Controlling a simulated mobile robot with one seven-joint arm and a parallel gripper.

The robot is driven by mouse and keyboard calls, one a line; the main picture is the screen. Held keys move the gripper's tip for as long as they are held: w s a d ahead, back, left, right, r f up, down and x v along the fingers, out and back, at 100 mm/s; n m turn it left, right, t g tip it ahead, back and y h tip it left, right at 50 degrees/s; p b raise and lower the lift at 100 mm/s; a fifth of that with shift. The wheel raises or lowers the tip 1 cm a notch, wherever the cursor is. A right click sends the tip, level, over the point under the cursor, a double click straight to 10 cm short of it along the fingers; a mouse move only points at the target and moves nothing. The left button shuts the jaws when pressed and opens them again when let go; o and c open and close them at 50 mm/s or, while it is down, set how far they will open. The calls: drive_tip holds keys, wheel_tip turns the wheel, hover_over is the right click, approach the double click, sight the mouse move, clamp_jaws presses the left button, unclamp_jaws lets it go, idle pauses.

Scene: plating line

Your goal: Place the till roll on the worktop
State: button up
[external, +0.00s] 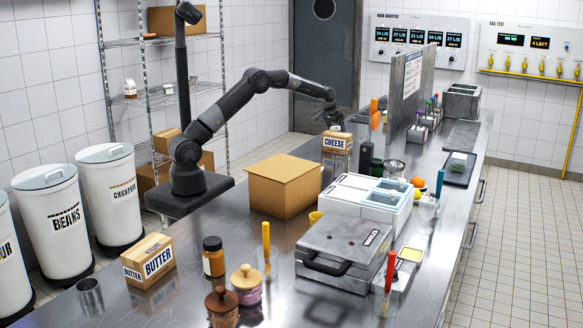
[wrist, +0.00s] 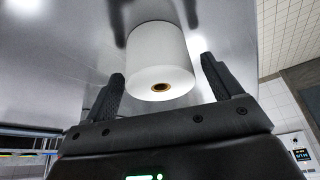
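The till roll (wrist: 157,60) is a white cylinder with a brown core in its end, seen in the wrist view. It is between and just beyond the two fingers of my gripper (wrist: 162,90). The fingers are spread, with a narrow gap at the right and almost none visible at the left. The roll appears to rest on the shiny grey worktop (wrist: 70,60). In the external view my gripper (external: 331,116) is low behind the cheese box, over the worktop (external: 205,285); the roll is not clearly visible there.
The cheese box (external: 337,142) stands right in front of my gripper. A cardboard box (external: 284,187), a dark bottle (external: 366,157) and a white container tray (external: 365,198) are near. An upright grey panel (external: 408,85) stands to the right. Bare worktop lies left of the cardboard box.

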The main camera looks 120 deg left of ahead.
drive_tip(key=shift+r, duration=0.1)
drive_tip(key=v, duration=1.2)
drive_tip(key=w+d+r+m, duration=0.1)
drive_tip(key=w+d+r, duration=0.2)
drive_tip(key=d, duration=0.4)
drive_tip(key=w+d+r+m+t, duration=0.1)
drive_tip(key=w+d+r, duration=0.2)
drive_tip(key=d, duration=0.3)
drive_tip(key=w+d+r+m, duration=0.1)
drive_tip(key=w+d+r, duration=0.2)
drive_tip(key=d, duration=0.4)
drive_tip(key=d+r+m+t+h, duration=0.1)
drive_tip(key=d+r+m+h, duration=0.2)
drive_tip(key=d, duration=1.7)
drive_tip(key=s+d+m+t, duration=0.1)
drive_tip(key=s+d+m, duration=0.45)
drive_tip(key=d, duration=1.15)
drive_tip(key=s+d+f+m, duration=0.1)
drive_tip(key=s+d+f, duration=0.2)
drive_tip(key=s+d, duration=0.2)
drive_tip(key=s+d+f+m+h, duration=0.1)
drive_tip(key=s+d+f, duration=0.2)
drive_tip(key=s+d, duration=0.2)
drive_tip(key=s, duration=0.3)
drive_tip(key=shift+s+d+f+t, duration=0.3)
drive_tip(key=shift+s+d+t, duration=0.05)
drive_tip(key=shift+t, duration=0.05)
